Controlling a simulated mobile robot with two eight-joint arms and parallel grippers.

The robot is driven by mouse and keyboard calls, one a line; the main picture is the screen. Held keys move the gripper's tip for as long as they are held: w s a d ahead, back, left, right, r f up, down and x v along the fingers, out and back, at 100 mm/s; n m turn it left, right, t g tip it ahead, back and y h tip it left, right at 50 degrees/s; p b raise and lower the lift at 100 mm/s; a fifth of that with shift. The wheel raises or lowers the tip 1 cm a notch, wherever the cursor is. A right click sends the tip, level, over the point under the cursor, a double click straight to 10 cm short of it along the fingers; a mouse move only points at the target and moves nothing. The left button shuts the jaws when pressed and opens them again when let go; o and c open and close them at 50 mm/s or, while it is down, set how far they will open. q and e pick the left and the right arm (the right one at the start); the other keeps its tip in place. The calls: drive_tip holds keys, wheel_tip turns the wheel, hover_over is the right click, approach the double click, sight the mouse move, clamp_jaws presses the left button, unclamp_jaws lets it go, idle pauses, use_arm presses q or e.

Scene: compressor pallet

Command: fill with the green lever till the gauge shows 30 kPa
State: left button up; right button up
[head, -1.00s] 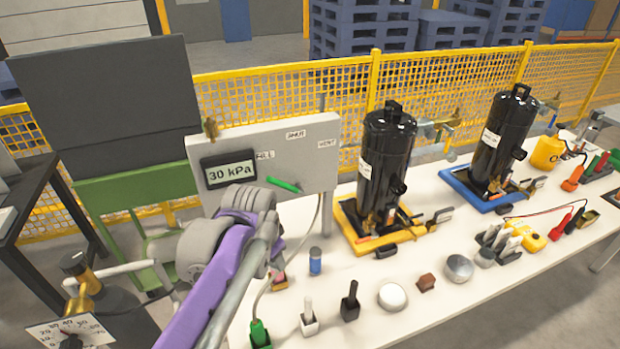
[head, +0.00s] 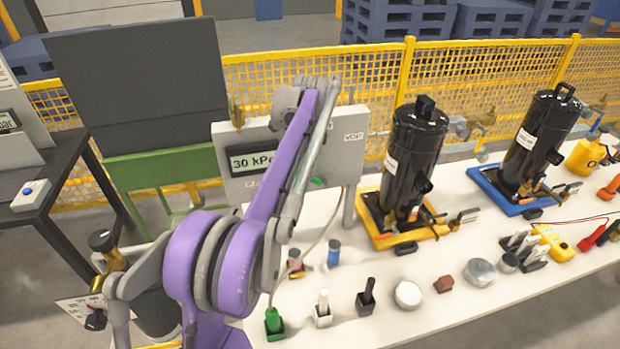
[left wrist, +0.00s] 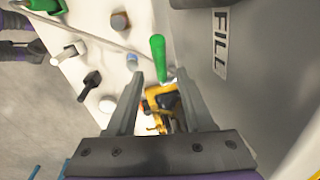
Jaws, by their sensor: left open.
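The gauge (head: 252,160) on the grey panel (head: 338,165) reads 30 kPa; my left arm covers part of it. The green lever (head: 317,182) shows at the panel's lower part in the head view, partly hidden by that arm. In the left wrist view the green lever (left wrist: 158,57) stands beside the FILL label (left wrist: 220,42). My left gripper (left wrist: 160,78) is open, its fingers on either side of the lever's line. The lever's near end appears close to the fingertips; I cannot tell whether they touch. My right gripper is not in view.
A black tank (head: 413,155) in a yellow tray and another black tank (head: 540,135) in a blue tray stand right of the panel. Several small items line the front of the white table (head: 440,330). A yellow mesh fence (head: 480,75) runs behind.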

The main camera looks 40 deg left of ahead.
use_arm(q)
drive_tip(key=f, duration=0.5)
drive_tip(key=shift+w+a+f, duration=0.3)
drive_tip(key=shift+w, duration=0.1)
clamp_jaws()
idle(1.0)
